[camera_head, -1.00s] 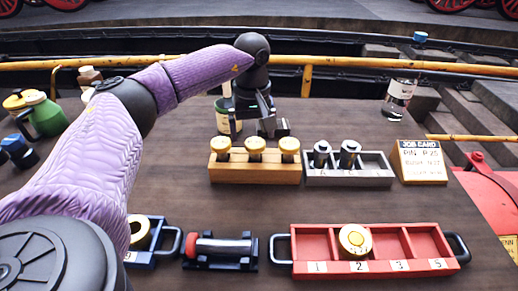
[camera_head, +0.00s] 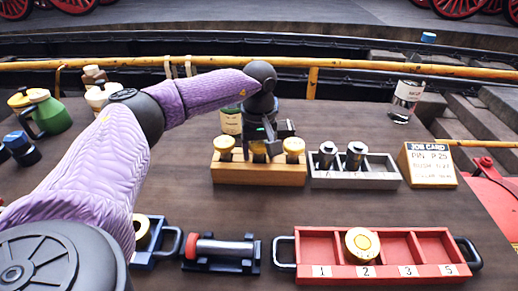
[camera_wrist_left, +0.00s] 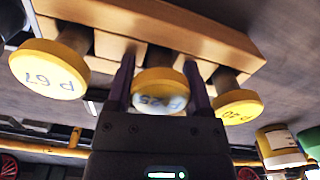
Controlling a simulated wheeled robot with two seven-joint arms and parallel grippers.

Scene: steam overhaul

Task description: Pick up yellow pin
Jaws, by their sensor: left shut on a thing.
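Three yellow-capped pins stand in a wooden rack (camera_head: 262,174) at the middle of the table. My left gripper (camera_head: 259,150) is at the middle yellow pin (camera_wrist_left: 160,90), with one finger on each side of it, shut on it. Its cap label is partly legible and seems to end in 25. The outer yellow pins (camera_head: 224,146) (camera_head: 293,147) stand free of the gripper. In the left wrist view the outer caps read P 67 (camera_wrist_left: 48,70) and P 20 (camera_wrist_left: 238,105). I cannot tell if the held pin is raised. My right gripper is not in view.
A grey rack (camera_head: 385,178) with two dark pins stands right of the wooden rack, then a job card (camera_head: 429,165) reading PIN P.25. In front are a red tray (camera_head: 410,272) holding one brass part and a black cradle (camera_head: 222,252). A can (camera_head: 231,122) stands behind.

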